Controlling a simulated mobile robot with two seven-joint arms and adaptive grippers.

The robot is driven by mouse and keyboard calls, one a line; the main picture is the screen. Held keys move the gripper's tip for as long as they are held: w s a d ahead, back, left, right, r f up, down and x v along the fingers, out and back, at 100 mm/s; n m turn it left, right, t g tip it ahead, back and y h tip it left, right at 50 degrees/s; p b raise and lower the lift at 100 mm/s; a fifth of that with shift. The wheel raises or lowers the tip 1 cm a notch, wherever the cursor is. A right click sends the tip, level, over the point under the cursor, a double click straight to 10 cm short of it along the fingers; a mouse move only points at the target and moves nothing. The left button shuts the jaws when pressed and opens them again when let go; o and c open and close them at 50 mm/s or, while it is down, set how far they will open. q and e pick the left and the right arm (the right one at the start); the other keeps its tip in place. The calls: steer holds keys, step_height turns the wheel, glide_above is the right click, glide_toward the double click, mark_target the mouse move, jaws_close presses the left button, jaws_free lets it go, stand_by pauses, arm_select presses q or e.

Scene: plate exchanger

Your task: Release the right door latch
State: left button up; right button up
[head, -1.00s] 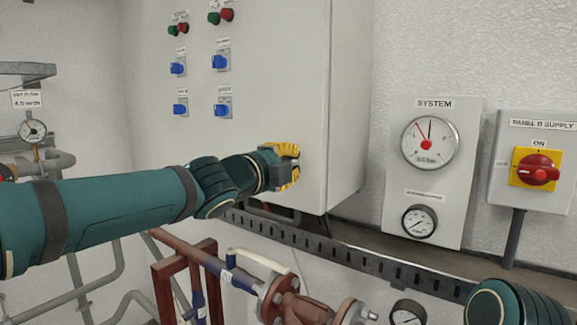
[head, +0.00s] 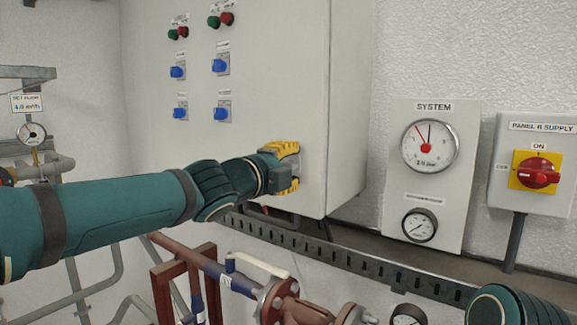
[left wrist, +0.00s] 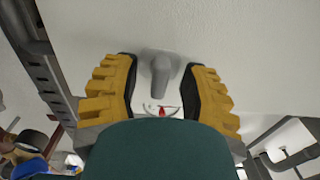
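The grey door latch (left wrist: 160,75) is a small knob-like handle on the pale cabinet door, with a red mark on a white dial just below it in the left wrist view. My left gripper (left wrist: 162,95) has its two yellow ridged fingers on either side of the latch, with gaps showing between them and it. In the head view the left gripper (head: 290,168) is at the lower right of the cabinet door (head: 270,90) and hides the latch. Only a teal part of my right arm shows at the lower right; its gripper is out of view.
Blue switches (head: 221,111) and green and red buttons sit on the door's left side. Right of the cabinet are the system gauge panel (head: 430,185) and the red supply switch (head: 538,172). A slotted cable tray (head: 345,258) and red pipework (head: 290,302) lie below.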

arm_select(q)
steer(key=v, duration=1.2)
